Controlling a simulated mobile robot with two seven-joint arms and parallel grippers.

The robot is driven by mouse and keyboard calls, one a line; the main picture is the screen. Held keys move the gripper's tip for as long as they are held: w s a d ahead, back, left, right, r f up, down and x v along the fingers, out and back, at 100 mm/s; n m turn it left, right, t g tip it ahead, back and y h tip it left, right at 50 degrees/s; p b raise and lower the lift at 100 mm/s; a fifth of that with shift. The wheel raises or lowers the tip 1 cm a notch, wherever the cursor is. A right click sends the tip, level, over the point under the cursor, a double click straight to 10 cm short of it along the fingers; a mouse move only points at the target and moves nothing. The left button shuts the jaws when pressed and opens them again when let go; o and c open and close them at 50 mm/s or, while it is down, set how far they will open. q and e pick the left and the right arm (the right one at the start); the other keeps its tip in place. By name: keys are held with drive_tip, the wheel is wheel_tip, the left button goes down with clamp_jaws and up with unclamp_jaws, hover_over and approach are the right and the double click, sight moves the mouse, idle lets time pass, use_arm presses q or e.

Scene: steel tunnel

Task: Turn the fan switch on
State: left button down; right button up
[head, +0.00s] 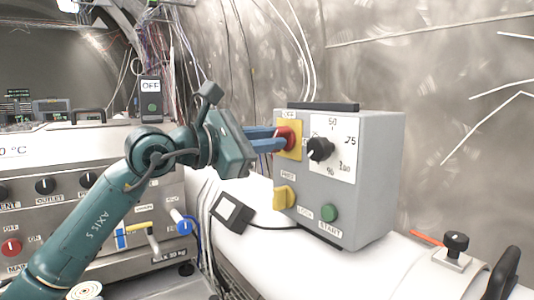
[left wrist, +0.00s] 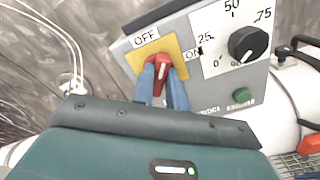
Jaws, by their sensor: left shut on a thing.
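The fan switch is a red rotary knob (head: 289,138) on a yellow plate, at the upper left of the grey control box (head: 370,170). It also shows in the left wrist view as a red knob (left wrist: 161,70) with a white mark, between the labels OFF and ON. My left gripper (head: 281,139) has its blue fingers shut on the red knob, one on each side of it; the fingers also show in the left wrist view (left wrist: 163,84). Part of the knob is hidden by the fingers. My right gripper is not in view.
The box stands on a white rounded surface (head: 385,270). A panel (head: 60,190) with several knobs is at the left.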

use_arm(q)
drive_tip(key=shift+s+f+m+b, duration=0.15)
drive_tip(key=shift+m+b, duration=1)
drive_tip(key=shift+m, duration=1.45)
drive_tip(key=shift+w+f+m+b, duration=0.15)
drive_tip(key=shift+m+b, duration=1)
drive_tip(key=shift+m, duration=1.45)
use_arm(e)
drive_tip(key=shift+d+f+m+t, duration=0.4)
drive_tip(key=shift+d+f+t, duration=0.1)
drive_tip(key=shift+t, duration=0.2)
use_arm(q)
drive_tip(key=shift+s, duration=0.1)
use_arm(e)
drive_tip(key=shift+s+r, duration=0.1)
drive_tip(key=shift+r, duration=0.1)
use_arm(q)
drive_tip(key=c, duration=1.4)
unclamp_jaws()
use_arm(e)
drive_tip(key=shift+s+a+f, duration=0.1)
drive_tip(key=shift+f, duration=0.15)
